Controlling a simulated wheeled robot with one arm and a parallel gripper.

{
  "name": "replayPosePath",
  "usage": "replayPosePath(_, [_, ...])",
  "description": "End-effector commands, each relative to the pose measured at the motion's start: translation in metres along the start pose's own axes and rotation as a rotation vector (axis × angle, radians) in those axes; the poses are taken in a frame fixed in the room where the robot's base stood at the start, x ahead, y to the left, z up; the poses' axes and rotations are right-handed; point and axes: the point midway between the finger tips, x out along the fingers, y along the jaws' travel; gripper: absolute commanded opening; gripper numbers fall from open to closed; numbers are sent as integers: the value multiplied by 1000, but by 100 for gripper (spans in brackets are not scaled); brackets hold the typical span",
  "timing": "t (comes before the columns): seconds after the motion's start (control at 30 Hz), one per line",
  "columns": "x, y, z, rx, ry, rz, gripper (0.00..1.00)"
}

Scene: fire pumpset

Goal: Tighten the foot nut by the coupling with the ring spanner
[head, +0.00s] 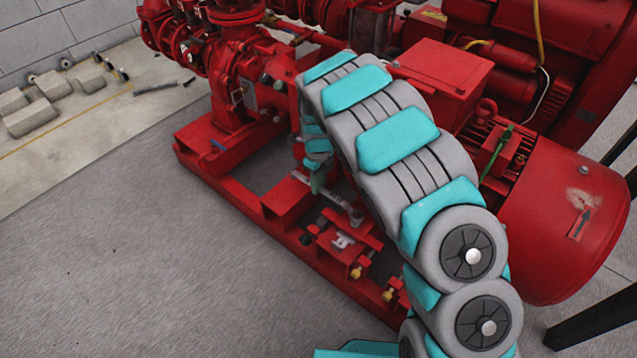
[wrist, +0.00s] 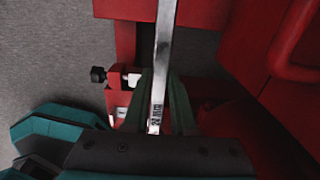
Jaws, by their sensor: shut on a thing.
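My gripper (head: 317,182) is at the pumpset's red base, partly hidden behind my arm in the head view. Its dark green fingers (wrist: 160,105) are shut on the ring spanner (wrist: 163,60), a flat silver bar with a size mark near the fingers. In the wrist view the spanner runs away from the fingers past the top edge, so its far end is out of frame. In the head view the spanner (head: 328,196) slants down to the right, low over the base. I cannot make out the foot nut or whether the ring is around it.
A black-knobbed bolt (wrist: 98,74) sits left of the fingers. The red base frame (head: 235,212) carries the pump (head: 245,85) and the motor (head: 565,215). Brass fittings (head: 388,294) sit along the near side. Grey floor (head: 120,270) is clear at left; concrete blocks (head: 40,115) lie beyond.

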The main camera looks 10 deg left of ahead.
Motion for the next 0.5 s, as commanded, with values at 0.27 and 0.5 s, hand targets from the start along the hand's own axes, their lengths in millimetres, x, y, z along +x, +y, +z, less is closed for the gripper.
replayPosePath(0.27, [7, 0, 0, 0, 0, 0, 0])
replayPosePath(0.5, [12, 0, 0, 0, 0, 0, 0])
